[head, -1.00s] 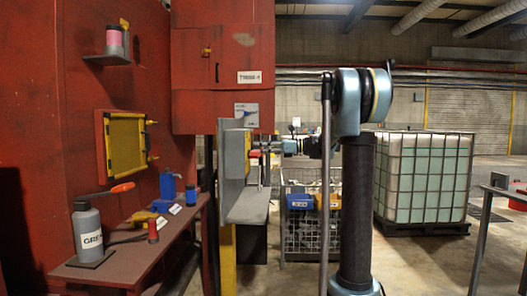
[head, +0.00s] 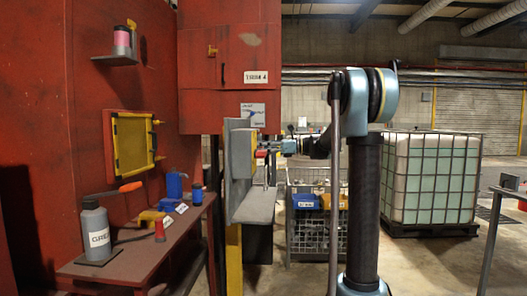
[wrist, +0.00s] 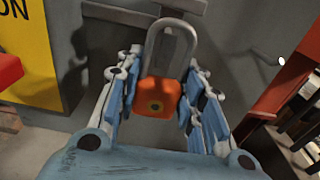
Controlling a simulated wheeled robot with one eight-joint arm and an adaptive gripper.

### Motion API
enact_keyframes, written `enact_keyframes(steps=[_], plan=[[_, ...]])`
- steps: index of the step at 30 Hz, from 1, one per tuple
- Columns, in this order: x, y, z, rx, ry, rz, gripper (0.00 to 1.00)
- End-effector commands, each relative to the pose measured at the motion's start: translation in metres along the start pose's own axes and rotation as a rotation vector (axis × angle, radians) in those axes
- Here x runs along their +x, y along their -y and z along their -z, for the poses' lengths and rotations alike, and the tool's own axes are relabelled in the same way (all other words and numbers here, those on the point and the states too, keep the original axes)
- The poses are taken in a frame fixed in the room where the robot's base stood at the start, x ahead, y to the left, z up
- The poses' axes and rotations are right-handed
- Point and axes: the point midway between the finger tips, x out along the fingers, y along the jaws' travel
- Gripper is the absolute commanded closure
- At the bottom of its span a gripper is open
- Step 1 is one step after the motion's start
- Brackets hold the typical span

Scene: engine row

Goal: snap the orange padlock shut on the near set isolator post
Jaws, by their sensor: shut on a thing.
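The orange padlock (wrist: 157,98) hangs between the fingers of my gripper (wrist: 165,64) in the wrist view, its grey shackle pointing up the picture. The fingers are shut on its body. I cannot tell whether the shackle touches or goes around anything. In the head view my gripper (head: 277,149) is beside the grey upright panel (head: 238,150), above a grey ledge (head: 256,207). The padlock is too small to make out there. I cannot identify the near set isolator post with certainty.
A yellow plate (wrist: 35,55) and a red part (wrist: 9,70) stand at the left of the wrist view. In the head view a red side shelf (head: 130,262) holds a grease bottle (head: 96,230) and several small items. A caged tank (head: 432,180) stands right.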

Motion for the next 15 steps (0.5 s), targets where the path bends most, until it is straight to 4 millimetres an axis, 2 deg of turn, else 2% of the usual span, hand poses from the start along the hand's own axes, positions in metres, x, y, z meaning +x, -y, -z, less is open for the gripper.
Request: enact_keyframes(steps=[15], plan=[[0.015,0.0,-0.001,0.0,0.0,-0.001,0.92]])
